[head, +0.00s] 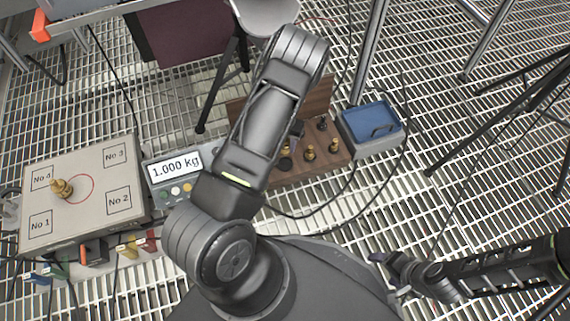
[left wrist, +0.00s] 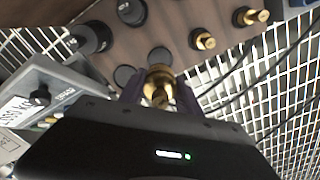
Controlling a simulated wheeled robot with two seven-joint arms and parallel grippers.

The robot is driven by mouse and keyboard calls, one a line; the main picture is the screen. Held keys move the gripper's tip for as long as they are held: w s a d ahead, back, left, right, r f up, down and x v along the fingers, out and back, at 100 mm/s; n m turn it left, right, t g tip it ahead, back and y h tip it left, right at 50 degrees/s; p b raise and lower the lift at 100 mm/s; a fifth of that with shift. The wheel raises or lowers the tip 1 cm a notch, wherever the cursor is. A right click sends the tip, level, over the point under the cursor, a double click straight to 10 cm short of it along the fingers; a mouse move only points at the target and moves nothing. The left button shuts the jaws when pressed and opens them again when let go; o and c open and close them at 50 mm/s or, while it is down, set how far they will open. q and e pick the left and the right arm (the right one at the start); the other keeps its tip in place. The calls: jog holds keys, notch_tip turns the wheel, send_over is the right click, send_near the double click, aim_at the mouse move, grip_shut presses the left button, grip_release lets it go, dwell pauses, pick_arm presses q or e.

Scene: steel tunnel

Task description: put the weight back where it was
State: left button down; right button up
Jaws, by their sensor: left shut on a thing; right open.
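My left gripper (left wrist: 158,95) is shut on a brass weight (left wrist: 160,78) and holds it over or at the wooden rack (left wrist: 180,18); I cannot tell whether the weight touches the wood. In the head view my own arm hides this gripper and part of the rack (head: 330,165). Other brass weights stand in the rack (left wrist: 203,40), with black knobbed pieces (left wrist: 131,12) and dark round spots (left wrist: 160,55) beside them. One more brass weight (head: 61,187) stands by the red circle on the scale plate (head: 85,213). My right gripper (head: 387,274) is open, low at the right.
The scale display (head: 175,168) reads 1.000 kg. A blue tray (head: 372,122) with a dark handle sits right of the rack. Dark cables run over the grating floor (head: 460,180). Metal stand legs (head: 482,45) rise at the upper right.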

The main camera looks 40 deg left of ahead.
pick_arm(q)
jog(key=b, duration=0.2)
send_over(285, 164)
notch_tip(285, 164, down, 5)
jog(key=shift+r, duration=0.15)
notch_tip(285, 164, down, 4)
jog(key=shift+f+b, duration=0.2)
jog(key=shift+b, duration=1.05)
jog(key=shift+f, duration=0.45)
